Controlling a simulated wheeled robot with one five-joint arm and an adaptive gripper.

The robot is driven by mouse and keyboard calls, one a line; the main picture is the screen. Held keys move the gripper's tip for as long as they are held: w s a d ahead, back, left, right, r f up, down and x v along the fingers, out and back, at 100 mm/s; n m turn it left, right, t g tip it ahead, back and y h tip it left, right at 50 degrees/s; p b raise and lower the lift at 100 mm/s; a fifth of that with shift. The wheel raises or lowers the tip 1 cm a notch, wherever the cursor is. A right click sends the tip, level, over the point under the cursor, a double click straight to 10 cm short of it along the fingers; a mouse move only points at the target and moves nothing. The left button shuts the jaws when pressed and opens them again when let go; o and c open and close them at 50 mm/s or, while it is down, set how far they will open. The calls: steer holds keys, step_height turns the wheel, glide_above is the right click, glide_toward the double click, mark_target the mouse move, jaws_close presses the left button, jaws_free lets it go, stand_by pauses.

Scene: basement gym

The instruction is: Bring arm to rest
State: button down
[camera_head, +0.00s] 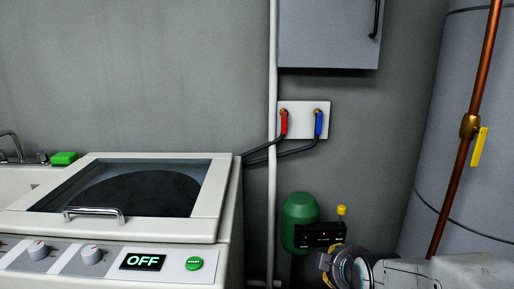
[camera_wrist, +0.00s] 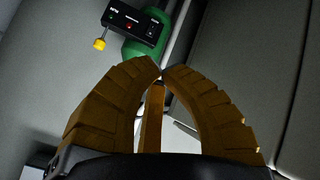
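My gripper (camera_wrist: 162,70) shows in the wrist view with its brown ridged fingers curved together. Their tips meet or nearly meet, and I see nothing held between them. A third brown finger-like part stands between the two, lower down. In the head view, part of my arm (camera_head: 440,274) reaches in at the lower right, in front of the wall. The gripper's fingers cannot be made out there.
A washing machine (camera_head: 222,255) with an OFF display stands left. A green tank (camera_head: 297,208) with a black control box (camera_head: 312,236) is by my arm; the box also shows in the wrist view (camera_wrist: 135,22). A grey cylinder (camera_head: 475,110) and copper pipe (camera_head: 484,70) stand right.

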steer(key=s+r+m+g+p, duration=0.3)
steer(key=s+r+p, duration=0.6)
steer(key=s, duration=0.3)
steer(key=s+r+m+g+p, duration=0.3)
steer(key=s+r+m+p, duration=0.2)
steer(key=s+r+p, duration=0.3)
steer(key=s+p, duration=0.1)
steer(key=s, duration=0.3)
steer(key=shift+r+m, duration=0.3)
steer(key=shift+r, duration=0.05)
